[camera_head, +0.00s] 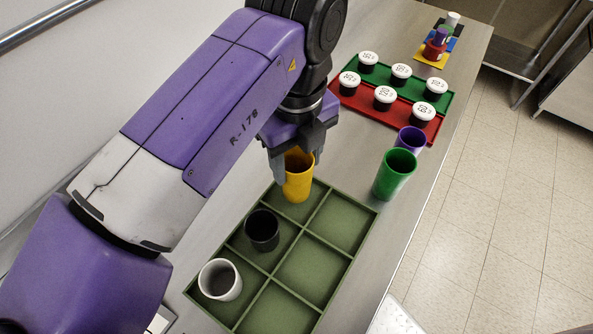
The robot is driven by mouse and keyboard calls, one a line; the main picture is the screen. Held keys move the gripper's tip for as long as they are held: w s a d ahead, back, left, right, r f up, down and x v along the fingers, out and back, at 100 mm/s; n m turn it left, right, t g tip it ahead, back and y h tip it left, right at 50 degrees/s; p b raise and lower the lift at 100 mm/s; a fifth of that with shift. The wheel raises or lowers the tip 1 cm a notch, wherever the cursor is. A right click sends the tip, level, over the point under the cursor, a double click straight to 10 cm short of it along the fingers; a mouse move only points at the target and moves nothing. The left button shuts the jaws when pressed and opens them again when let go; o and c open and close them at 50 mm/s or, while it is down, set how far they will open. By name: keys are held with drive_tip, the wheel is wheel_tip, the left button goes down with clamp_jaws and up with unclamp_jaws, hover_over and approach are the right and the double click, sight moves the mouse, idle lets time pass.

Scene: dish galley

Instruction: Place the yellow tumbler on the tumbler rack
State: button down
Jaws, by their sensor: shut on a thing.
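The yellow tumbler (299,181) is upright between the fingers of my gripper (294,172), which is shut on it. It is over the far-left compartment of the green tumbler rack (328,267). I cannot tell whether its base touches the rack floor. The rack is a flat tray with two columns of compartments. A black tumbler (262,231) stands in the left column's middle compartment, and a white tumbler (220,279) stands in its near compartment. The right column is empty.
A green tumbler (394,174) and a purple tumbler (411,138) stand right of the rack, near the counter edge. Behind are a green tray (445,103) and a red tray (428,136) with several white-lidded jars. Small coloured items (436,46) stand at the far end.

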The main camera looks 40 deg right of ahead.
drive_tip(key=shift+f+b, duration=0.4)
drive_tip(key=shift+f, duration=0.6)
drive_tip(key=shift+f, duration=0.15)
drive_tip(key=c, duration=0.6)
unclamp_jaws()
wheel_tip(320, 180, up, 12)
drive_tip(key=p, duration=1)
drive_tip(key=shift+d, duration=0.1)
